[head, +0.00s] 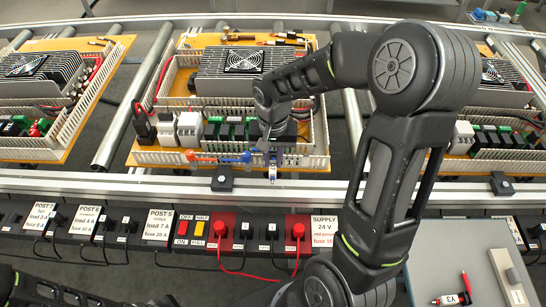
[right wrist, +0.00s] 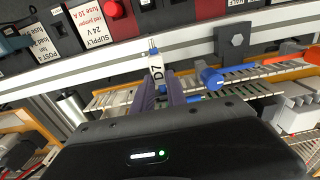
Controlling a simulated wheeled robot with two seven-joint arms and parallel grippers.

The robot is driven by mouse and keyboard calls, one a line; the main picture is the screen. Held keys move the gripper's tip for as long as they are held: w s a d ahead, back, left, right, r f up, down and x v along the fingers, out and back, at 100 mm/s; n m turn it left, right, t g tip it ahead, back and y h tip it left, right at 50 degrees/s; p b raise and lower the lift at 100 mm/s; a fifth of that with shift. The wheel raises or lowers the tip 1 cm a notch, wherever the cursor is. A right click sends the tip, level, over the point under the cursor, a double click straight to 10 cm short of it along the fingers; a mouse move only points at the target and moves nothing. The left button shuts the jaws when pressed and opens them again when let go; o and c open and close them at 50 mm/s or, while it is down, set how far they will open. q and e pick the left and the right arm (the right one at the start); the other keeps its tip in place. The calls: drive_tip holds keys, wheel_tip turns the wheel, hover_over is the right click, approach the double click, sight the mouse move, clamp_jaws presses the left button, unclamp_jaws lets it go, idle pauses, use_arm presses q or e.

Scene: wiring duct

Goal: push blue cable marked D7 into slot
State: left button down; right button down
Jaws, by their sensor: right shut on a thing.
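My right gripper (head: 272,152) is over the front edge of the middle board, shut on the blue cable (head: 272,172). The right wrist view shows its purple-grey fingers (right wrist: 154,98) around the cable, with a white D7 label (right wrist: 156,69) and a pale tip (right wrist: 153,46) projecting beyond them. The white slotted duct (head: 314,160) runs along the board's front edge and shows beside the fingers in the wrist view (right wrist: 118,98). The cable's end is beyond the duct's front side. I cannot tell which slot it lines up with. My left gripper is not in view.
A blue rod-like piece (right wrist: 212,77) and an orange-red one (right wrist: 282,57) lie beside the gripper. A dark block (head: 222,178) sits on the rail. Terminal blocks and a finned unit with a fan (head: 243,60) fill the board. A labelled socket strip (head: 262,230) runs in front.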

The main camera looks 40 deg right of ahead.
sight(273, 162)
drive_tip(key=shift+f+b, duration=1.5)
drive_tip(key=shift+f, duration=0.3)
drive_tip(key=c, duration=1.3)
unclamp_jaws()
drive_tip(key=shift+o, duration=0.2)
drive_tip(key=shift+r, duration=0.3)
wheel_tip(273, 162, up, 7)
drive_tip(key=shift+s+a+r, duration=0.1)
drive_tip(key=shift+r, duration=0.05)
